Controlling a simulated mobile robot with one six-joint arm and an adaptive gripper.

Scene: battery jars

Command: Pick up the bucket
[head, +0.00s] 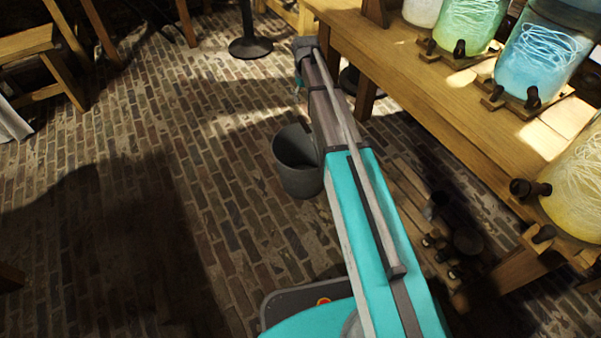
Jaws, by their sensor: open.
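A grey bucket (298,180) stands upright on the brick floor, left of the wooden table. Its open top faces up and its inside looks empty. My teal and grey arm reaches up the picture and covers part of the bucket's right side. The far end of my arm bends away near the top middle, just beyond the bucket in the picture. My gripper does not show; it is hidden behind or below my arm, so its distance from the bucket cannot be told.
A long wooden table (430,92) on the right bears large glass jars with taps, including a blue jar (540,60). Dark items lie on a low shelf (412,190) below. A round stand base (250,47) and wooden furniture (28,42) stand farther back. Floor left of the bucket is clear.

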